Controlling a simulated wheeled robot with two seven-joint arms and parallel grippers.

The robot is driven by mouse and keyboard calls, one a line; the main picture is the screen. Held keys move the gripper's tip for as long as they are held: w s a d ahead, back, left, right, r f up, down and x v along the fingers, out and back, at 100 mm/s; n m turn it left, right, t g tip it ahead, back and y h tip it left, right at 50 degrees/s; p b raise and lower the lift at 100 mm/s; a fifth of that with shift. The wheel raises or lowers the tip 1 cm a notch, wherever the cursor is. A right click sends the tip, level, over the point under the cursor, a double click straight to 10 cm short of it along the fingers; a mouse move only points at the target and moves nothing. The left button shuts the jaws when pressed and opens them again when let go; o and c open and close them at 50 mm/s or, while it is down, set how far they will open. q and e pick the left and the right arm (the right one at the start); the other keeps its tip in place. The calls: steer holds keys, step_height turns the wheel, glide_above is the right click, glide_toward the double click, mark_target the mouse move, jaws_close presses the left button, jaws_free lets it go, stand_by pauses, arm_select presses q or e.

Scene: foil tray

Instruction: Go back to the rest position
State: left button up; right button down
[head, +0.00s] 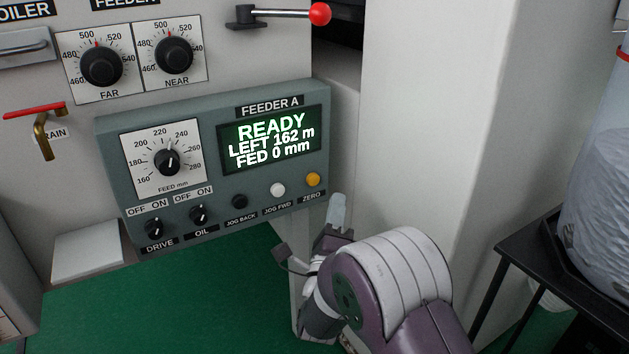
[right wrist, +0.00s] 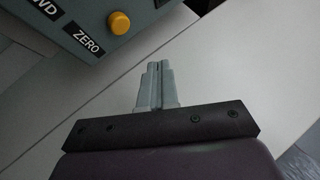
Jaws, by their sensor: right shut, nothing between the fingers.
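My right gripper (head: 338,212) is shut and empty, just below and to the right of the yellow ZERO button (head: 313,179) on the feeder panel (head: 222,180). In the right wrist view its fingertips (right wrist: 159,68) lie together in front of a pale machine surface. The ZERO button (right wrist: 120,23) stands at the upper left there, apart from the fingers. The panel's screen (head: 271,138) reads READY, LEFT 162 m, FED 0 mm. My left gripper is not in the head view.
A lever with a red knob (head: 320,13) sticks out above the panel. A red-handled tap (head: 36,110) is at the left. A pale column (head: 430,120) stands behind my right arm. A dark stand (head: 520,262) with a wrapped roll (head: 605,190) is at the right. The green floor (head: 190,305) looks clear.

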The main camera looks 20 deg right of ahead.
stand_by(0.7)
steer(key=a+f+n+g+y+p, duration=0.1)
steer(key=a+f+n+g+y, duration=0.35)
steer(key=f+n, duration=0.3)
steer(key=a+f+n+g+y+p, duration=0.1)
steer(key=a+f+n+g+y, duration=0.2)
steer(key=f+n+y, duration=0.5)
steer(key=s+a+r+n+g+p, duration=0.25)
steer(key=s+n+g+p, duration=0.2)
steer(key=s+n, duration=0.35)
steer(key=s+a+r+n+g+p, duration=0.2)
steer(key=s+r+n+g+p, duration=0.3)
steer(key=s, duration=0.5)
step_height(320, 180, up, 40)
steer(key=p, duration=3.9)
steer(key=shift+w+d+y, duration=0.15)
steer(key=shift+d+y, duration=0.1)
steer(key=shift+y, duration=0.1)
